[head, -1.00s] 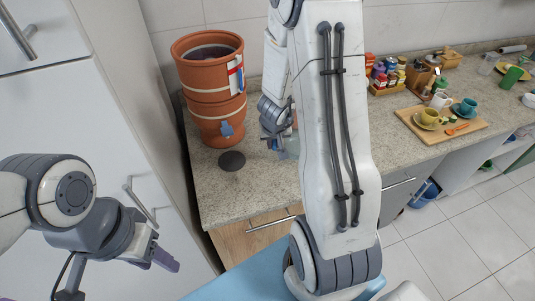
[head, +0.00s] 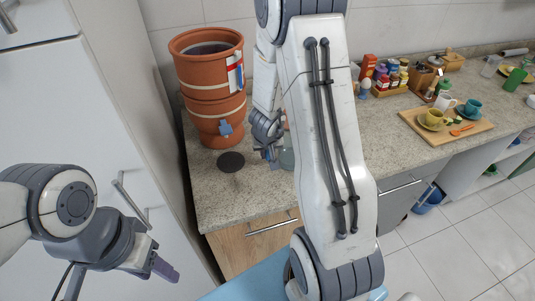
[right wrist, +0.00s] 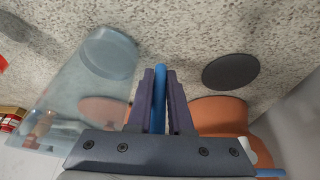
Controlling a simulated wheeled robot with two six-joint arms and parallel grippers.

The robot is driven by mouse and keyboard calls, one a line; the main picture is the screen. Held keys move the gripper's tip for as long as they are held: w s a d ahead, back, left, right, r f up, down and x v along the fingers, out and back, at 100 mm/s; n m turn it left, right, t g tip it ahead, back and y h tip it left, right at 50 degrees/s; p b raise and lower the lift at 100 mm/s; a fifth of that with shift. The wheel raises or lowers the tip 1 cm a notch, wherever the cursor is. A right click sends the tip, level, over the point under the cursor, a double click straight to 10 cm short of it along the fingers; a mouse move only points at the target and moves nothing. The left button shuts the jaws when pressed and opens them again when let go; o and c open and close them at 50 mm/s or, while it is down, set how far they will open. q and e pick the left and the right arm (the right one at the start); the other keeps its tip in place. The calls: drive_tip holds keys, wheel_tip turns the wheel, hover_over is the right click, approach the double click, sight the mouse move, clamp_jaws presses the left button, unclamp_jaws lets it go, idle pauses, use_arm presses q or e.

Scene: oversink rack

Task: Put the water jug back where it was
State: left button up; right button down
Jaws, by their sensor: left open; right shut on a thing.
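The water jug (head: 286,157) is clear and bluish, mostly hidden behind my right arm in the head view. In the right wrist view the jug (right wrist: 85,90) is left of the fingers, its round base towards the speckled counter. My right gripper (right wrist: 159,76) is shut on its blue handle (right wrist: 159,98); I cannot tell whether the base touches the counter. In the head view my right gripper (head: 268,150) is right of a dark round mat (head: 231,162), which also shows in the wrist view (right wrist: 231,72). My left gripper (head: 163,266) is open and empty by the white cabinet.
A two-part clay water filter (head: 203,108) with a blue tap (head: 225,128) stands behind the mat, left of my right gripper. Spice jars (head: 390,76) and a wooden board (head: 470,127) with cups are further right. The counter (head: 225,195) in front of the mat is clear.

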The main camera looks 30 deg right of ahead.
drive_tip(key=c, duration=0.8)
unclamp_jaws()
drive_tip(key=shift+f, duration=0.1)
drive_tip(key=shift+c, duration=0.2)
drive_tip(key=p+v, duration=0.9)
drive_tip(key=v, duration=0.3)
drive_tip(key=s+a+r+n+y, duration=0.1)
drive_tip(key=a+r+n+y, duration=0.25)
drive_tip(key=a, duration=0.55)
drive_tip(key=s+a+r+n+y, duration=0.15)
drive_tip(key=a+r, duration=0.25)
drive_tip(key=a, duration=0.6)
drive_tip(key=s+a+r+n+g, duration=0.2)
drive_tip(key=s+n, duration=0.1)
drive_tip(key=s, duration=0.6)
drive_tip(key=s+a+r+n+g+h, duration=0.1)
drive_tip(key=s+a+r+n, duration=0.2)
drive_tip(key=s, duration=0.5)
drive_tip(key=shift+s+r+n+g, duration=0.25)
drive_tip(key=shift+s+n+g, duration=0.15)
drive_tip(key=shift+n, duration=0.2)
